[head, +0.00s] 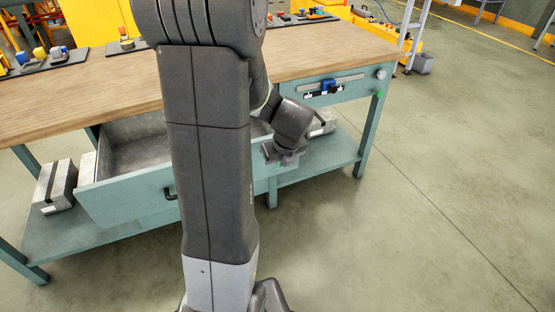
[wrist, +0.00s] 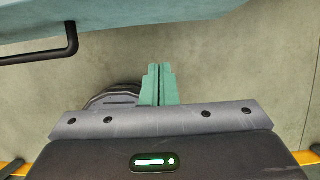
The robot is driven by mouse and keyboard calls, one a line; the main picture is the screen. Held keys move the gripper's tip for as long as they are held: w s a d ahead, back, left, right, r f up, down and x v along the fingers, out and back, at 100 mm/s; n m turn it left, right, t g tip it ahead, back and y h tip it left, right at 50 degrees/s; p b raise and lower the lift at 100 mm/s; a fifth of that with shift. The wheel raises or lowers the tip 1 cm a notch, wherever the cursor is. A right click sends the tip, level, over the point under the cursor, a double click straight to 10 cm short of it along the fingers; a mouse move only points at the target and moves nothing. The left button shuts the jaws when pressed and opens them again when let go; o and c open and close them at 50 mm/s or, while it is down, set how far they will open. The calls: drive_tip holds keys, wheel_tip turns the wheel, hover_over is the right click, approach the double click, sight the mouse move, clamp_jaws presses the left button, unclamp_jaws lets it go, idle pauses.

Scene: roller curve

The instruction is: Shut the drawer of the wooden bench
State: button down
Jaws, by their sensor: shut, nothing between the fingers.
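The wooden bench (head: 95,95) has a wood top and a teal frame. Its drawer (head: 125,198) is pulled out, with its grey inside showing in the head view; my arm hides part of it. The drawer's black handle (head: 169,193) shows beside my arm, and in the wrist view the handle (wrist: 68,48) is at upper left on the teal drawer front (wrist: 120,14). My gripper (head: 285,157) is near the right end of the drawer front. In the wrist view the gripper's fingers (wrist: 159,70) are together and empty, apart from the handle, with floor behind them.
Grey blocks (head: 54,186) sit on the bench's lower shelf (head: 90,240). A blue-and-black item (head: 330,87) is on the bench's right front. Tool trays (head: 50,62) stand on the top. The floor at right is clear.

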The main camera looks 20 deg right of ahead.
sight(269, 167)
drive_tip(key=w+f, duration=0.4)
drive_tip(key=w, duration=0.2)
drive_tip(key=shift+f+b, duration=0.25)
drive_tip(key=shift+b, duration=0.2)
